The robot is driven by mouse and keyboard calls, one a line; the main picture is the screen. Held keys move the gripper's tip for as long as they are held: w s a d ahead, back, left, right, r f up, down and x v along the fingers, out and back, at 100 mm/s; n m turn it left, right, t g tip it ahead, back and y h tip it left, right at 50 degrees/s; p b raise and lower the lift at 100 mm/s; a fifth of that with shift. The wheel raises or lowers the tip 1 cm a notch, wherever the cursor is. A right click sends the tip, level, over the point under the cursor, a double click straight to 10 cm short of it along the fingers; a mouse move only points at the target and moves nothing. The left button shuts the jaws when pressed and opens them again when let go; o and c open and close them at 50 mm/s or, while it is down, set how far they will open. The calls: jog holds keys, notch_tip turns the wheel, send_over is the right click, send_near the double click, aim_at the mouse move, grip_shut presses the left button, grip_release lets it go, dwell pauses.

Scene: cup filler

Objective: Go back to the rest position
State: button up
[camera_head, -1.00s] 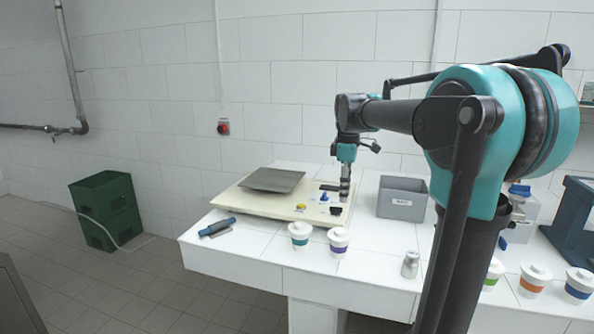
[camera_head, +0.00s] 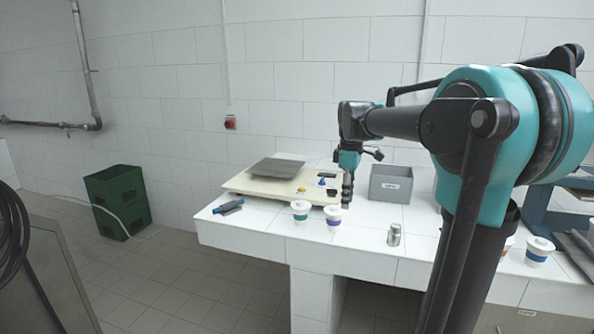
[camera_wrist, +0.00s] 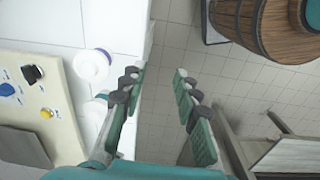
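My gripper (camera_head: 347,204) hangs pointing down at the end of my raised arm. In the head view it overlaps the white table (camera_head: 265,243), just right of the purple-banded cup (camera_head: 333,217). In the wrist view my gripper (camera_wrist: 160,74) has its two green-padded fingers apart with nothing between them. Tiled floor shows below the gap, and the table edge lies to the left, so the gripper is out past the edge. The teal-banded cup (camera_head: 300,213) stands left of the purple-banded one on the table.
The table bears a cream panel (camera_head: 245,185), a grey bin (camera_head: 391,184) and a metal shaker (camera_head: 394,235). A green crate (camera_head: 118,203) stands on the floor at left. A wooden barrel (camera_wrist: 265,25) is at upper right in the wrist view. A grey cabinet (camera_head: 50,270) stands near at left.

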jog(key=s+d+f+m+t, duration=0.2)
jog(key=s+f+m, duration=0.5)
jog(key=s+f, duration=0.3)
jog(key=s+d+f+m+t, duration=0.2)
jog(key=s+f+m, duration=0.4)
jog(key=s+f, duration=0.5)
notch_tip(320, 180, down, 3)
jog(key=shift+s+f+m, duration=0.1)
jog(key=shift+s+m, duration=0.15)
jog(key=shift+m, duration=0.15)
